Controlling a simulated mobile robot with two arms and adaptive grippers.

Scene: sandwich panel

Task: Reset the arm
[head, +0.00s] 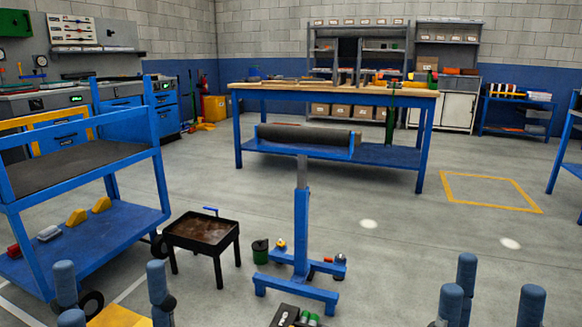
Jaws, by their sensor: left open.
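My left gripper (112,290) is at the bottom left edge of the head view. Its blue padded fingers point up and stand well apart, with nothing held between them. My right gripper (490,295) is at the bottom right edge, also with blue fingers pointing up and spread apart, and nothing shows between them. Both arms are below the frame and hidden. Bare floor lies behind the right gripper. The blue cart stands behind the left one.
A blue cart (163,180) stands at left, beside a black tray stand (200,232). A blue roller stand (301,230) is in front centre. Behind it is a blue workbench (419,150). A yellow floor square (490,205) and open floor lie at right.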

